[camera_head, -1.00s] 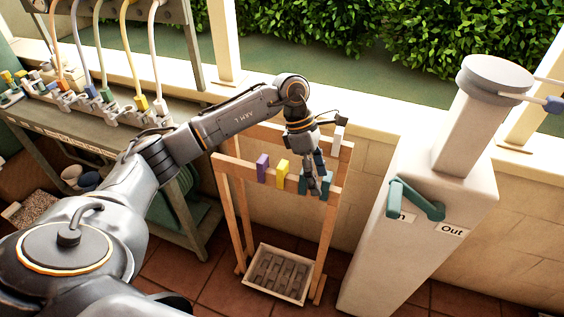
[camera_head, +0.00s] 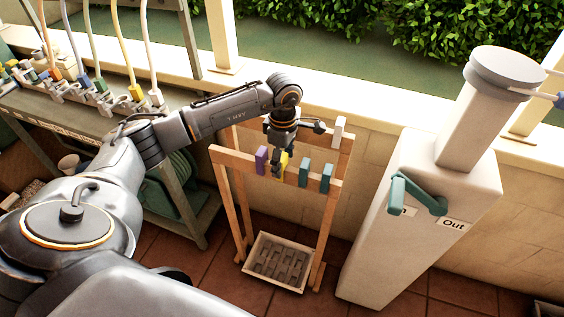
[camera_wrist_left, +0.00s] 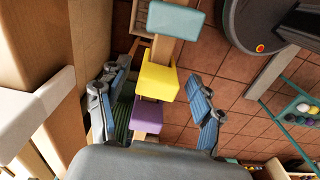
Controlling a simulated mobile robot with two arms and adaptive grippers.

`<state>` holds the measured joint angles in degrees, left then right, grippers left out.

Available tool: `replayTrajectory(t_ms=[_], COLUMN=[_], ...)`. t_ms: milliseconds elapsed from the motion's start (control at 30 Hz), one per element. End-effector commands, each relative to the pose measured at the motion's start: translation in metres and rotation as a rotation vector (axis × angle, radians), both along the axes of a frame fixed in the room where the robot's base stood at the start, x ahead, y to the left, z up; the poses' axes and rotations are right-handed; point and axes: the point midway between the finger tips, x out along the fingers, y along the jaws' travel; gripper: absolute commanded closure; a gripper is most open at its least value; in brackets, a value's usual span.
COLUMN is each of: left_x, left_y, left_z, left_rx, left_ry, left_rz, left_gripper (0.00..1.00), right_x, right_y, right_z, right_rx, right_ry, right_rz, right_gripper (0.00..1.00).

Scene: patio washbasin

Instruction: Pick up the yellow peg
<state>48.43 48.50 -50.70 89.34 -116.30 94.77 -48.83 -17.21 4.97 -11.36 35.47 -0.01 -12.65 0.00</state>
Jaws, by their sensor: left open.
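The yellow peg (camera_head: 283,163) sits on the front rail of a wooden rack (camera_head: 228,161), between a purple peg (camera_head: 261,160) and a teal peg (camera_head: 304,173). My left gripper (camera_head: 277,168) is right at the yellow peg and hides part of it in the head view. In the left wrist view the yellow peg (camera_wrist_left: 157,82) lies between the two open fingers of the left gripper (camera_wrist_left: 163,108), with a gap on the right side. The purple peg (camera_wrist_left: 147,118) shows just below it and the teal peg (camera_wrist_left: 175,20) above. My right gripper is not in view.
Another blue-teal peg (camera_head: 326,178) hangs further right on the front rail, and a white peg (camera_head: 340,131) is on the back rail. A tray (camera_head: 258,282) stands on the floor under the rack. A pale pillar (camera_head: 400,235) stands to the right.

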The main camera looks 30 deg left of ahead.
Motion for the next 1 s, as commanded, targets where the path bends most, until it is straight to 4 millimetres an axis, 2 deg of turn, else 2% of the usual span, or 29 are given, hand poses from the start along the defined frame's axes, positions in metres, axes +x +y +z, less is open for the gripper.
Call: replayTrajectory(t_ms=[100, 233, 533, 700, 767, 1000], left_x=[0.000, 0.001, 0.001, 0.001, 0.001, 0.001], left_y=[0.004, 0.003, 0.004, 0.004, 0.004, 0.004], left_z=[-0.017, -0.034, -0.040, -0.039, -0.039, -0.039], left_rx=[0.000, -0.001, 0.000, 0.000, 0.000, 0.000], left_ry=[0.007, 0.004, 0.001, 0.001, 0.001, 0.001], left_rz=[0.002, 0.001, 0.000, 0.000, 0.000, 0.001], left_gripper=[0.34, 0.34, 0.34, 0.69, 0.79, 0.79], right_x=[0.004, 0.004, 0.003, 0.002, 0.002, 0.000], right_y=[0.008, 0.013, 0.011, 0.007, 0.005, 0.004], right_z=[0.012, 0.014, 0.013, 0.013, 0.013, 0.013], right_rx=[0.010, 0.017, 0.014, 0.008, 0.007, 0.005], right_ry=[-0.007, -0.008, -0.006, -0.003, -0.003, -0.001], right_rz=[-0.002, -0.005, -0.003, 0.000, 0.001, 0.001], right_gripper=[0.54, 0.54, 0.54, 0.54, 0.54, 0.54])
